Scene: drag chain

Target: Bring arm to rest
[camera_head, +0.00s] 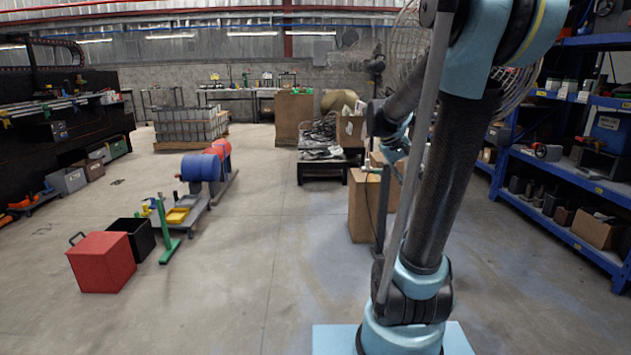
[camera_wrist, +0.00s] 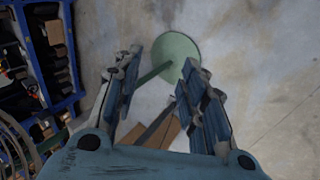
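My gripper (camera_wrist: 158,68) shows in the wrist view with its two fingers spread apart. Nothing is held between them. Beyond the fingers, a green round base with a pole (camera_wrist: 178,50) stands on the concrete floor, apart from the fingers as far as I can see. In the head view, my arm rises on the right, bends at the top and reaches back down toward the middle. Its far end is small and partly covered by my own arm links, so the fingers are hard to make out there.
Blue shelving (camera_head: 560,190) stands at right. A large caged fan (camera_head: 408,45) is behind my arm. Cardboard boxes (camera_head: 362,208) stand near the arm. A red box (camera_head: 102,262), green stand (camera_head: 163,232) and blue drum (camera_head: 200,168) are at left. The middle floor (camera_head: 265,240) is clear.

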